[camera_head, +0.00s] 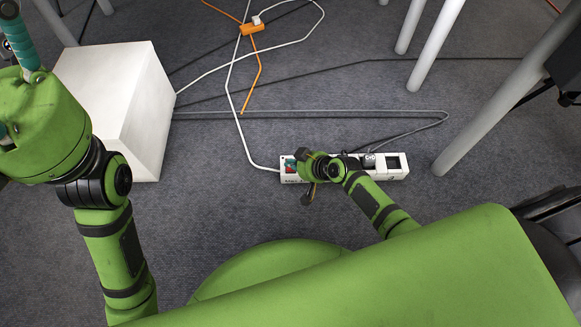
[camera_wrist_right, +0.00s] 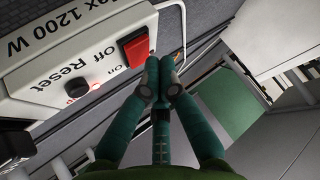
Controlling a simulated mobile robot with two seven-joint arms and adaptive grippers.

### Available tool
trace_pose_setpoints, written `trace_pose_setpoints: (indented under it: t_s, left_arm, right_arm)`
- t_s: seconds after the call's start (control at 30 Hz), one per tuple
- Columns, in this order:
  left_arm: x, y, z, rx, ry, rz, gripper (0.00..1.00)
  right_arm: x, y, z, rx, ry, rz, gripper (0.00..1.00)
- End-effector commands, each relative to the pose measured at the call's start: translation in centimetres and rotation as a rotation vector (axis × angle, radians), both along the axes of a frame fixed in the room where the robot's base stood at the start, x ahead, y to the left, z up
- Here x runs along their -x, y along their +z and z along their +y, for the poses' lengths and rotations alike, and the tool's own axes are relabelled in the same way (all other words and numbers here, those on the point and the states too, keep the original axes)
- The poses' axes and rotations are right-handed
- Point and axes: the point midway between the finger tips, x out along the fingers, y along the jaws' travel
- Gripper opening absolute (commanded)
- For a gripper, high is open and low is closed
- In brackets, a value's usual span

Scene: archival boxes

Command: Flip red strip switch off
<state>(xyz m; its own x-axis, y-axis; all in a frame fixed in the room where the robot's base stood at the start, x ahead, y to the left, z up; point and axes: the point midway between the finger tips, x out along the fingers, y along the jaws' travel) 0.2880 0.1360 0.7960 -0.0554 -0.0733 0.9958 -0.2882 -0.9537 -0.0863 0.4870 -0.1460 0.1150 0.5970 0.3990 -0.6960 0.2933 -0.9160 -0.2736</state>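The white power strip (camera_head: 397,172) lies on the carpet in the head view, partly covered by my right gripper and forearm. In the right wrist view its end panel (camera_wrist_right: 60,60) is close, with the red switch (camera_wrist_right: 136,47) in a black frame next to "On/Off" lettering. My right gripper (camera_wrist_right: 157,78) has its teal fingertips together, at the lower edge of the red switch; I cannot tell whether they touch it. In the head view the right gripper (camera_head: 291,165) is over the strip's left end. Teal parts of my left gripper (camera_head: 18,40) show at the upper left edge, cut off.
A black reset button (camera_wrist_right: 77,87) is beside the switch. A white box (camera_head: 110,90) stands at left. Pale table legs (camera_head: 480,110) stand at right.

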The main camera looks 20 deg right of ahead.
Motion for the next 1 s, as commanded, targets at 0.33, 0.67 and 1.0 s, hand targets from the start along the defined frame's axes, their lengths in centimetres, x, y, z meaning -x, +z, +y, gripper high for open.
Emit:
trace_pose_setpoints:
  t_s: [0.33, 0.67, 1.0]
  left_arm:
    - [0.0, -0.8, 0.0, 0.0, 0.0, 0.001, 0.58]
    - [-0.2, -0.8, 0.0, -0.002, 0.002, 0.004, 0.58]
    - [-0.1, -1.1, 0.0, -0.001, 0.001, 0.002, 0.58]
  right_arm:
    - [0.0, -0.9, 0.0, 0.0, 0.0, 0.0, 0.0]
    - [0.0, -0.9, 0.0, 0.0, 0.0, 0.0, 0.0]
    - [0.0, -1.2, 0.0, 0.0, 0.0, 0.0, 0.0]
